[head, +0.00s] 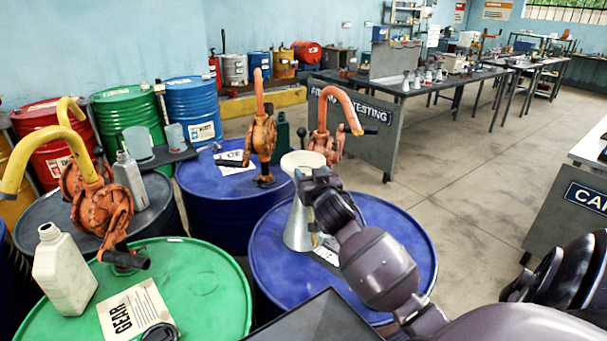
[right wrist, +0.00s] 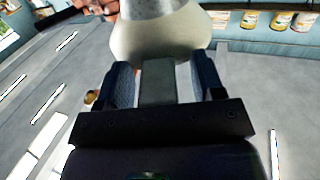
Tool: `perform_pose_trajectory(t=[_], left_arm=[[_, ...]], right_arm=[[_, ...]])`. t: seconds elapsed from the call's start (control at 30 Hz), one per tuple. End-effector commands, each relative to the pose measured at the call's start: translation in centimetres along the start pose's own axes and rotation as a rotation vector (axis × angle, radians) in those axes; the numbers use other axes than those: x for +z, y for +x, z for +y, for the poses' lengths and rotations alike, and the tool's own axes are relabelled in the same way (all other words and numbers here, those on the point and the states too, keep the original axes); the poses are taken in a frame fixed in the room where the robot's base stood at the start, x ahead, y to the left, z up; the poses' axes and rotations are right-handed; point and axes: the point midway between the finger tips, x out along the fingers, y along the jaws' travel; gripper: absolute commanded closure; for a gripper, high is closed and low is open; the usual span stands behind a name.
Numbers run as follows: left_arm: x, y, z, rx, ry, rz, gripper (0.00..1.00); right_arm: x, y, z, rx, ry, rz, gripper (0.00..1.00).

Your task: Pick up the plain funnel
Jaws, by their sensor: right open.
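A pale cream funnel-shaped piece (head: 303,160) shows wide end up above the blue drum (head: 265,262) in the head view. Below it is a grey metal cone (head: 298,230), broad at the bottom, on the drum top. I cannot tell whether they are one object or two. My right gripper (head: 307,183) is at the narrow part between them, partly hidden by its own wrist. In the right wrist view the open jaws (right wrist: 160,80) stand on either side of a grey neck, with the cream part (right wrist: 158,42) just beyond. Contact is unclear. My left gripper is out of view.
Orange hand pumps (head: 262,135) and (head: 328,135) stand behind the funnel. At left, a green drum (head: 190,285) carries a white jug (head: 63,270) and another orange pump (head: 100,205). Smaller grey-topped funnels stand on the far bench (head: 390,90).

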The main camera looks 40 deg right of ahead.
Motion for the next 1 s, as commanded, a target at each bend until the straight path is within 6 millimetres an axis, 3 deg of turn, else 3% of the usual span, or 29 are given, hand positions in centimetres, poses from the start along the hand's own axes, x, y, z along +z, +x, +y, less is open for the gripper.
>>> perform_pose_trajectory(t=[0.13, 0.47, 0.77, 1.0], left_arm=[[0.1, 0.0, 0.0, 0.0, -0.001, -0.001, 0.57], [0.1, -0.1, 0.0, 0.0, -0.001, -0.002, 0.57], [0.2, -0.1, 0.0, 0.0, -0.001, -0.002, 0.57], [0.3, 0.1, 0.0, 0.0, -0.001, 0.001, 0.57]], right_arm=[[0.0, 0.0, 0.0, 0.0, 0.0, 0.0, 0.41], [0.0, 0.0, 0.0, 0.0, 0.0, 0.0, 0.92], [-0.3, 0.0, 0.0, 0.0, 0.0, 0.001, 0.92], [-3.8, 0.0, 0.0, -0.001, 0.0, 0.007, 0.92]])
